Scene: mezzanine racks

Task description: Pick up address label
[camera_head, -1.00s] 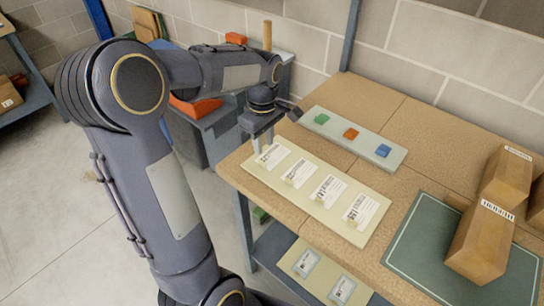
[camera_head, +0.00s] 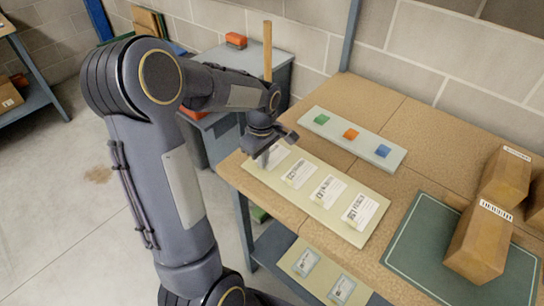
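Several white address labels with barcodes lie in a row on a pale board (camera_head: 318,207) on the wooden table. The leftmost label (camera_head: 277,157) is partly hidden by my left gripper (camera_head: 264,160). The other labels, the second (camera_head: 300,173), third (camera_head: 328,191) and rightmost (camera_head: 360,211), are clear of it. My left gripper is over the leftmost label with its fingers pointing down; whether it touches the label or how wide its fingers are apart cannot be made out. My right gripper does not show.
A pale strip (camera_head: 335,134) with green, orange and blue blocks lies behind the labels. Two more labels (camera_head: 307,262) lie on a lower shelf.

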